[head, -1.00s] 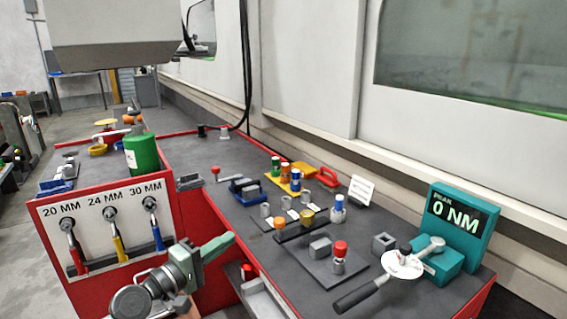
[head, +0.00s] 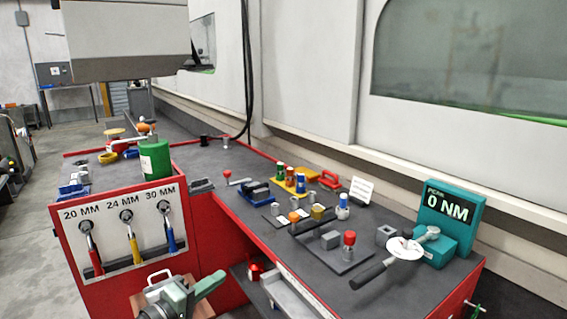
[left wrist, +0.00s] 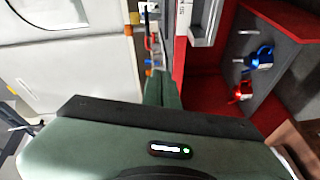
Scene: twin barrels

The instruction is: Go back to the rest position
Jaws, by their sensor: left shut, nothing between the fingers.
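My left gripper (head: 203,289) shows at the bottom of the head view, in front of the red bench and below the wrench panel. Its green fingers are together with nothing between them. In the left wrist view the green gripper body (left wrist: 160,145) fills the lower part, and its shut fingers (left wrist: 160,90) point toward the red bench edge. It touches nothing that I can see. My right gripper does not show in either view.
The red bench has a dark top (head: 215,155) carrying several small parts. A panel with wrenches (head: 125,235) stands at left, with a green can (head: 155,158) above it. A teal torque display (head: 447,220) reads 0 NM. In the left wrist view, blue (left wrist: 262,57) and red padlock-like items (left wrist: 241,92) sit in a recess.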

